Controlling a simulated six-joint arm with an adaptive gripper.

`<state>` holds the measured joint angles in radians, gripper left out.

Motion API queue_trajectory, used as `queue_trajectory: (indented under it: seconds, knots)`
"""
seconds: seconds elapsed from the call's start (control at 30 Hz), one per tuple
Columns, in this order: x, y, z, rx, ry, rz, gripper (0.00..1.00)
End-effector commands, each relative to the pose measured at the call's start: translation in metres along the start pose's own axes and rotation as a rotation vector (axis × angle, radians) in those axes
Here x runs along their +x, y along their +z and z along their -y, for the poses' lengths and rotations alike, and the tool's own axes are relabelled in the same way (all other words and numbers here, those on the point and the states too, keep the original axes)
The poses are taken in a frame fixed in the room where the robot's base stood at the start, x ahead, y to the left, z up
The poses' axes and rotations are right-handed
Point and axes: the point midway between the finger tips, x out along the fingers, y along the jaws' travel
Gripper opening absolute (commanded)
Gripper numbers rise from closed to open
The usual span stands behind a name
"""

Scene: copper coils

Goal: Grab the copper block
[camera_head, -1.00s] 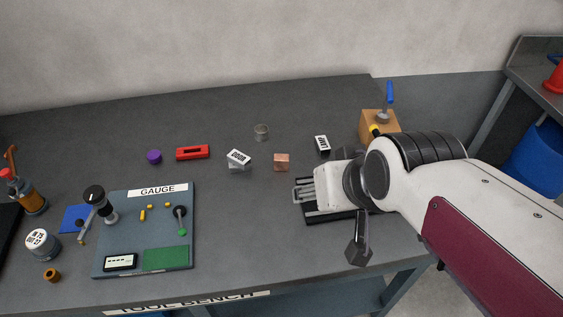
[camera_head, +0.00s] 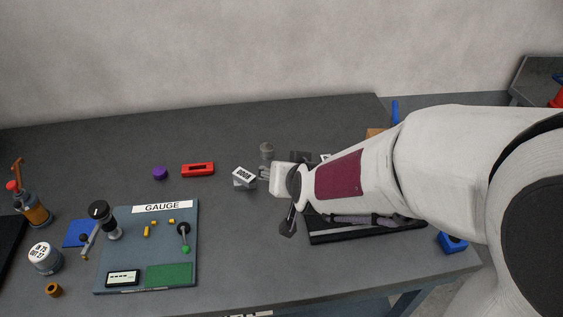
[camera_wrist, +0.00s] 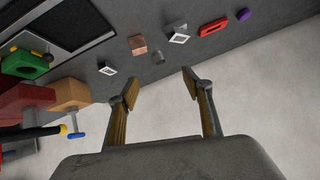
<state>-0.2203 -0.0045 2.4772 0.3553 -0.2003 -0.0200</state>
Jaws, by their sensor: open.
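The copper block (camera_wrist: 137,44) is a small copper-coloured cube on the dark bench, seen in the upper middle of the wrist view. In the head view it is hidden behind my arm. My gripper (camera_wrist: 160,87) is open and empty, its two fingers spread apart. The copper block lies beyond the left fingertip, apart from it and not between the fingers. In the head view my gripper (camera_head: 264,172) is partly visible at the arm's left end, close to the labelled silver block.
The labelled silver block (camera_head: 244,177) and a grey cylinder (camera_wrist: 158,58) stand near the copper block. A small labelled block (camera_wrist: 107,70) and a wooden block (camera_wrist: 72,95) are to its left in the wrist view. A red part (camera_head: 198,169) and gauge board (camera_head: 150,245) lie farther left in the head view.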

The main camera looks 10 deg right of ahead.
Motion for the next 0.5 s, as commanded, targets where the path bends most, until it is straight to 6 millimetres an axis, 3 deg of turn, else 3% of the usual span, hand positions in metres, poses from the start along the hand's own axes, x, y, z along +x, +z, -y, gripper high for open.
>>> queue_trajectory:
  seconds: [0.5]
  knots:
    - [0.074,0.011,-0.008,0.018,0.095,-0.142,0.5]
